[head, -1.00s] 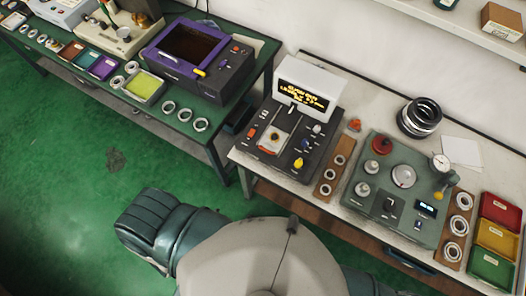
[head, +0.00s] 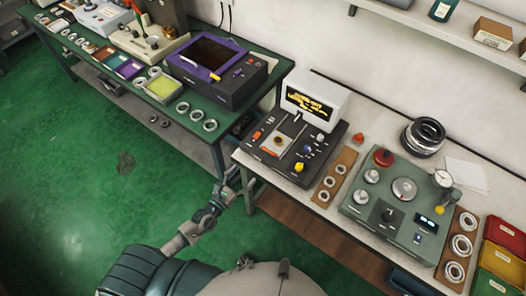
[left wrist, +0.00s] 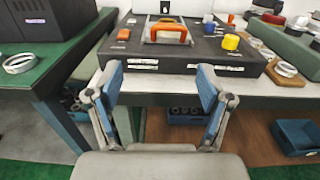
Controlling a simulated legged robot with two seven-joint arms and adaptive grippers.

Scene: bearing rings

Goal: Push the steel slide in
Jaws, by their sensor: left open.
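The steel slide (head: 281,143) is a pale metal plate with an orange handle at its near end, in the top of a black tester (head: 296,168) with a lit display. In the left wrist view, the slide (left wrist: 166,20) and its orange handle (left wrist: 169,30) are straight ahead, beyond my fingers. My left gripper (head: 231,188) is low in front of the bench, apart from the tester. In the left wrist view, my left gripper (left wrist: 160,82) is open and empty, its blue-padded fingers spread below the tester's front. My right gripper is not in view.
The white bench's front edge (left wrist: 240,92) lies between my left gripper and the tester. A yellow knob (head: 299,167) stands right of the slide. A green bench (head: 150,103) with a purple-framed machine (head: 205,72) is at left. Green floor is clear in front.

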